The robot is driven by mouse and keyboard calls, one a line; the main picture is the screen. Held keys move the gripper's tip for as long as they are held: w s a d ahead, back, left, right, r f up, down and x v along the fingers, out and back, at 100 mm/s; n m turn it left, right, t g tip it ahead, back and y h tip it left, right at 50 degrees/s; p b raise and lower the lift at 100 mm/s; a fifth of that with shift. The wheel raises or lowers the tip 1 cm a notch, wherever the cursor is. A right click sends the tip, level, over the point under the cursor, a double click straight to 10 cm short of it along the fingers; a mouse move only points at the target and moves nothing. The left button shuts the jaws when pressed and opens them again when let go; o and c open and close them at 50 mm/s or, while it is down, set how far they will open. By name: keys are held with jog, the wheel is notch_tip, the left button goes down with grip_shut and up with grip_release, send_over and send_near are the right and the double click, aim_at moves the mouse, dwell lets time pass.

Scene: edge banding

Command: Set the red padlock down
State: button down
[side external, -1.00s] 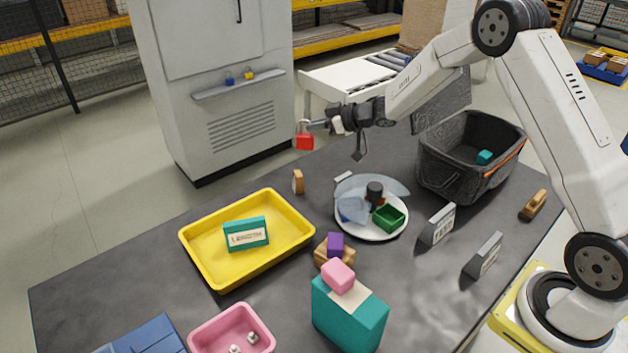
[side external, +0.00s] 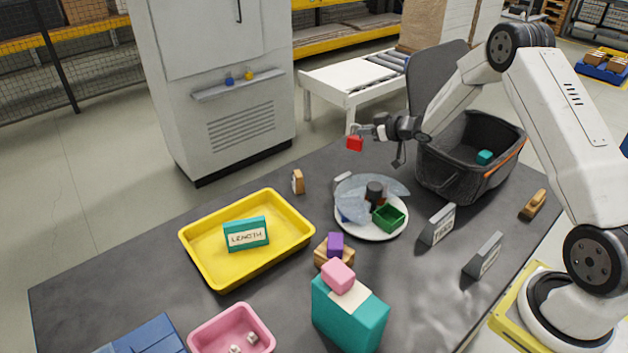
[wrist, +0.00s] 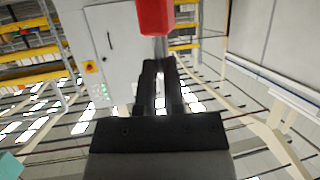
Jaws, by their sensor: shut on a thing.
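The red padlock (side external: 355,144) hangs from my gripper (side external: 364,131) in the side view, in the air above the far side of the dark table. My gripper is shut on the padlock, near its shackle. In the wrist view the padlock's red body (wrist: 155,16) shows at the top, beyond the fingers (wrist: 161,75). Nothing touches the padlock from below. The exact grip on the shackle is too small to tell.
A grey cabinet has a shelf (side external: 238,86) with a blue and a yellow padlock. The table (side external: 130,262) holds a yellow tray (side external: 205,272), a round white plate (side external: 398,233) with a clear cover, and a black bin (side external: 440,180).

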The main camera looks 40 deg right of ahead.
aim_at(362, 147)
jog(key=shift+f, duration=2.65)
jog(key=shift+f, duration=0.15)
jog(key=shift+f, duration=1.35)
jog(key=shift+f, duration=0.15)
jog(key=c, duration=0.7)
grip_release()
jog(key=shift+c, duration=0.2)
jog(key=shift+r, duration=0.2)
jog(key=v, duration=1.2)
